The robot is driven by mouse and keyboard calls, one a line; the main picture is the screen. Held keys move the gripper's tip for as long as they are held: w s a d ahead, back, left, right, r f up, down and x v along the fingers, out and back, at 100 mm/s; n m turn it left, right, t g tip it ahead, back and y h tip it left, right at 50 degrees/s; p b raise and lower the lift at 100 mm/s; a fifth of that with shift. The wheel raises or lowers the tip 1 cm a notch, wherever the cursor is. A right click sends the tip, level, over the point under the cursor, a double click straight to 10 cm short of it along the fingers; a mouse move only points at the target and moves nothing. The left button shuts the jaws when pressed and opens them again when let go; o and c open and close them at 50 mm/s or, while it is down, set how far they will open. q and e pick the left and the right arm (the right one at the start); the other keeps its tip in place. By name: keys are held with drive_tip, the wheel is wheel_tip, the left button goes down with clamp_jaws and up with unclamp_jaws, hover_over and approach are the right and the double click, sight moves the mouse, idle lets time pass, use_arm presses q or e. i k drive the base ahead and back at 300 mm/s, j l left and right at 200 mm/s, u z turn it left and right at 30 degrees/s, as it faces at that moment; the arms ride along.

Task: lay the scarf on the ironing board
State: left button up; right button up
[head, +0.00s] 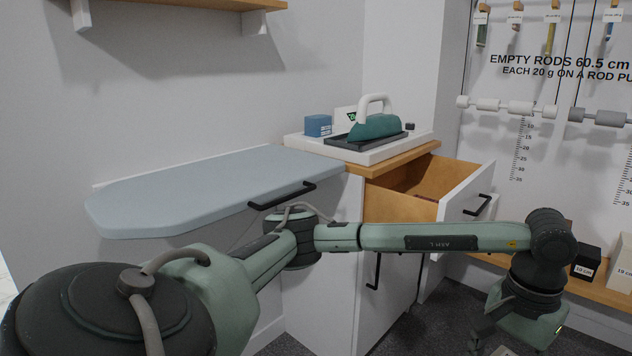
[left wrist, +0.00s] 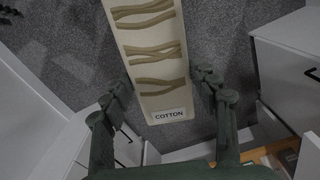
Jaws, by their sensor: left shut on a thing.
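The ironing board (head: 200,190) is a pale blue-grey padded board with a rounded left end, against the wall in the head view. Its top is bare. My left arm reaches across to the right, and my left gripper (head: 484,338) is at the bottom edge, well right of the board and lower. In the left wrist view, my left gripper (left wrist: 163,84) is shut on the scarf (left wrist: 152,68), a cream strip with wavy tan bands and a "COTTON" label. The strip lies between the fingertips; its far end is cut off by the frame. My right gripper is not in view.
A green iron (head: 376,126) stands on a dark rest on the cabinet top, beside a blue box (head: 318,125). An open drawer (head: 466,203) juts out below. Rods hang on the right wall, above a shelf with a black box (head: 587,262).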

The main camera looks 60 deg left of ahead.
sight(242, 174)
drive_tip(key=i+u, duration=0.1)
drive_tip(key=u, duration=0.9)
drive_tip(key=i+l+u, duration=0.1)
drive_tip(key=u, duration=0.35)
